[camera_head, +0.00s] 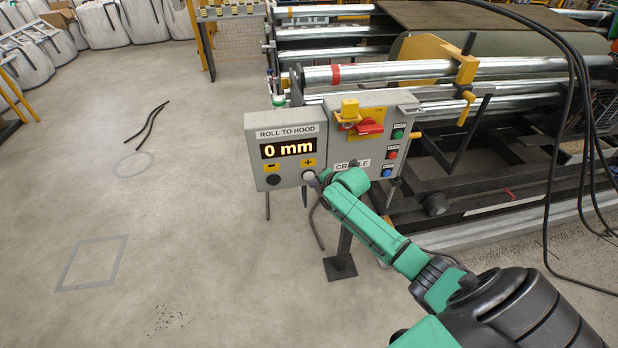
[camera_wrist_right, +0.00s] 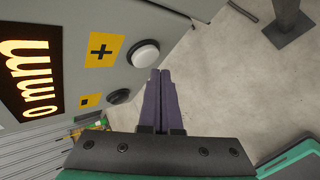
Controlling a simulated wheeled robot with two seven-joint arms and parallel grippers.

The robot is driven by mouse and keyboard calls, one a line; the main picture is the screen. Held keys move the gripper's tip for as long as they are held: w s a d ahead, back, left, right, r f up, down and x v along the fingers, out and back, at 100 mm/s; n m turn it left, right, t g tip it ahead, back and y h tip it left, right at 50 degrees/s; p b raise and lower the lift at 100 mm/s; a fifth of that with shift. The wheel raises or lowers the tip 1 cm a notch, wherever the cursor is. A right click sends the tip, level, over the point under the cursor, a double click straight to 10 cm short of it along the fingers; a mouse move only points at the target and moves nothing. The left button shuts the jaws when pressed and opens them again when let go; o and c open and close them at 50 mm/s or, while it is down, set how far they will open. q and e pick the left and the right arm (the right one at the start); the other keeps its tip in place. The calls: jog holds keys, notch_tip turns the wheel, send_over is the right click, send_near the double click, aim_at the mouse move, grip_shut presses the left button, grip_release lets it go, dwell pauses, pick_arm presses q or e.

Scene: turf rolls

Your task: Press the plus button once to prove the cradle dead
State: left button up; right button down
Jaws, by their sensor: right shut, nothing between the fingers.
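The grey ROLL TO HOOD box (camera_head: 257,136) has a lit display (camera_head: 288,148) reading 0 mm. The pale round plus button (camera_head: 309,176) sits under a yellow plus label (camera_head: 308,162). It also shows in the right wrist view (camera_wrist_right: 144,54). The dark minus button (camera_head: 273,180) is to its left. My right gripper (camera_head: 319,180) is shut and empty, with its fingertips (camera_wrist_right: 160,72) close beside the plus button. I cannot tell whether they touch it. The cradle box (camera_head: 372,103) stands to the right, its label partly hidden by my arm. My left gripper is out of view.
The cradle box carries a red rotary switch (camera_head: 369,128) with a yellow piece above it, and green (camera_head: 398,132), red (camera_head: 392,154) and blue (camera_head: 387,172) buttons. Metal rollers (camera_head: 390,71) lie behind. Black cables (camera_head: 575,110) hang at right. The floor at left is largely clear.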

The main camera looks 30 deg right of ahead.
dwell(0.8)
jog(key=shift+w+d+b, duration=0.1)
jog(key=shift+w+b, duration=0.2)
jog(key=shift+w, duration=0.15)
jog(key=shift+w+d+b, duration=0.15)
jog(key=shift+w+b, duration=0.25)
dwell(0.5)
jog(key=shift+s+a+p, duration=0.25)
jog(key=shift+s+p, duration=0.6)
jog(key=shift+p, duration=0.1)
